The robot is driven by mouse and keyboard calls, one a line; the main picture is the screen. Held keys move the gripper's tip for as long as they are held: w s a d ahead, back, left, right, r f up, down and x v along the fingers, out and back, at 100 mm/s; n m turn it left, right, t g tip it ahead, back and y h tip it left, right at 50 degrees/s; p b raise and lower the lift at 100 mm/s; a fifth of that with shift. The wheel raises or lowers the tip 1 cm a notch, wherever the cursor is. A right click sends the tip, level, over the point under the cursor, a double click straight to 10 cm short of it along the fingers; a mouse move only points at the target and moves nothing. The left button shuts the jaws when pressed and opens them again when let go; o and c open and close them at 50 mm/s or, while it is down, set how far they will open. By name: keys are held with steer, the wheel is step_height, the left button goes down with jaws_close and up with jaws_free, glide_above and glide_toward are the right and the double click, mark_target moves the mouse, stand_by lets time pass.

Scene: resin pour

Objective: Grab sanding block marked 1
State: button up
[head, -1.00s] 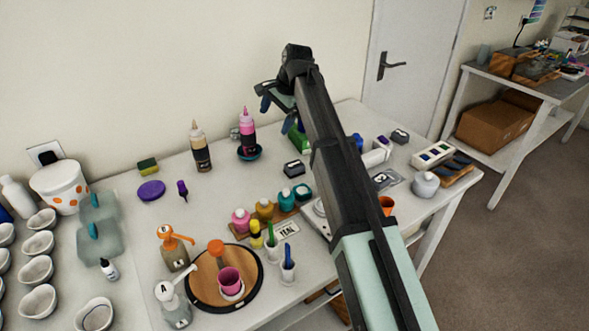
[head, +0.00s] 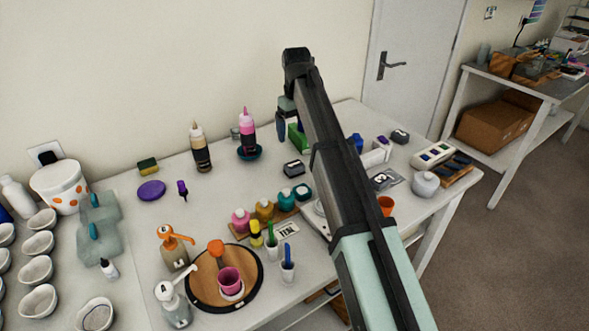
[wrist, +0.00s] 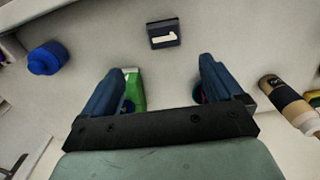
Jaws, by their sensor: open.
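A small dark sanding block (head: 294,168) lies on the table behind the paint jars, left of my arm in the head view. The wrist view shows this block (wrist: 164,42) at the top middle, with a white mark that looks like a 1 on its side. My gripper (wrist: 158,92) is open and empty, with its two blue fingers apart. It is above the back of the table, beyond the block. In the head view my gripper (head: 284,122) is partly hidden by my arm. Another dark block (head: 400,136) lies at the back right, its mark unreadable.
A green object (wrist: 134,90) shows beside the left finger in the wrist view. A pink bottle (head: 247,130) and a brown-and-cream bottle (head: 201,150) stand left of my gripper. Several paint jars (head: 265,210) stand in front of the block. Bare table surrounds the block.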

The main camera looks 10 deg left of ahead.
glide_above(294, 164)
steer(key=f, duration=0.7)
steer(key=shift+w+d+f, duration=0.3)
steer(key=shift+s+a+f, duration=0.1)
steer(key=shift+s+f, duration=0.1)
steer(key=shift+f, duration=1.15)
steer(key=shift+s+a+f, duration=0.1)
steer(key=shift+s+f, duration=0.05)
steer(key=shift+f, duration=1.15)
steer(key=c, duration=1.1)
